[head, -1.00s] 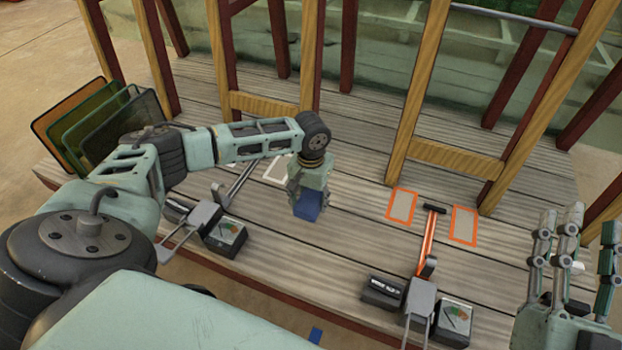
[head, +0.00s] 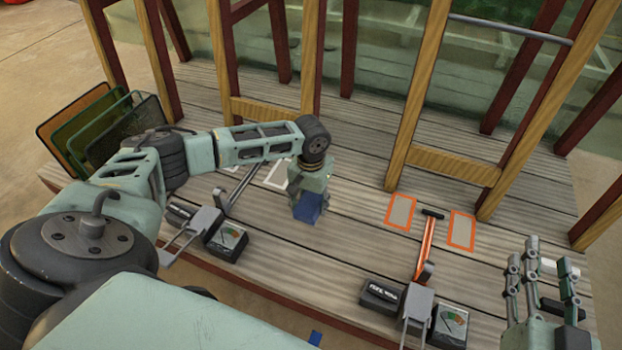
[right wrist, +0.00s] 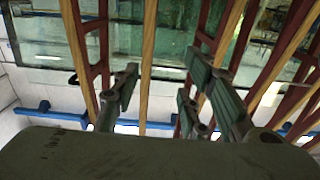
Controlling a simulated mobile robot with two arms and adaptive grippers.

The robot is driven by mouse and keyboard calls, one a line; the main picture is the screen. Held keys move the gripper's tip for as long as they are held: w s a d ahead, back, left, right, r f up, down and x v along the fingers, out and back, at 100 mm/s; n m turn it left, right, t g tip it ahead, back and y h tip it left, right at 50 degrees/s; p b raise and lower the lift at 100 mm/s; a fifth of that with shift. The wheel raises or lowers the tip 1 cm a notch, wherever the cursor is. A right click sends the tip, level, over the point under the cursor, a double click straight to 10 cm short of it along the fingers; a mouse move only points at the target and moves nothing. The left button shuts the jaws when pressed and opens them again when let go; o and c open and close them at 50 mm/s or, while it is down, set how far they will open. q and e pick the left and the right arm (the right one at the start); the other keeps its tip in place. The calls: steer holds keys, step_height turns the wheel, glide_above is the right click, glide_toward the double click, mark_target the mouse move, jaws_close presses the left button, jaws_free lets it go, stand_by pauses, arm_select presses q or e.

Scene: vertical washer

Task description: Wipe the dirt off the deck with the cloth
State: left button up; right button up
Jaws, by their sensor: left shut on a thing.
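The deck (head: 350,245) is a floor of weathered grey planks. My left gripper (head: 309,198) points down over the middle of the deck, left of the orange-framed patches. It is shut on a blue cloth (head: 309,208), which is at or close to the planks; I cannot tell whether it touches them. No clear dirt shows on the visible planks, and the arm and gripper hide part of them. My right gripper (head: 545,265) is held up at the right, with its fingers apart and empty. Its spread fingers also show in the right wrist view (right wrist: 165,100).
Wooden posts and frames (head: 440,165) stand along the back. Levers with gauge boxes (head: 227,240) and an orange lever (head: 427,245) stand along the front edge. Dark panels (head: 100,130) lean at the left. Planks between the two levers are clear.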

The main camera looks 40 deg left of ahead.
step_height(320, 180, down, 7)
steer(key=s+d+g+h+p, duration=0.1)
steer(key=g, duration=0.3)
steer(key=shift+s+d, duration=0.3)
steer(key=shift+r, duration=0.1)
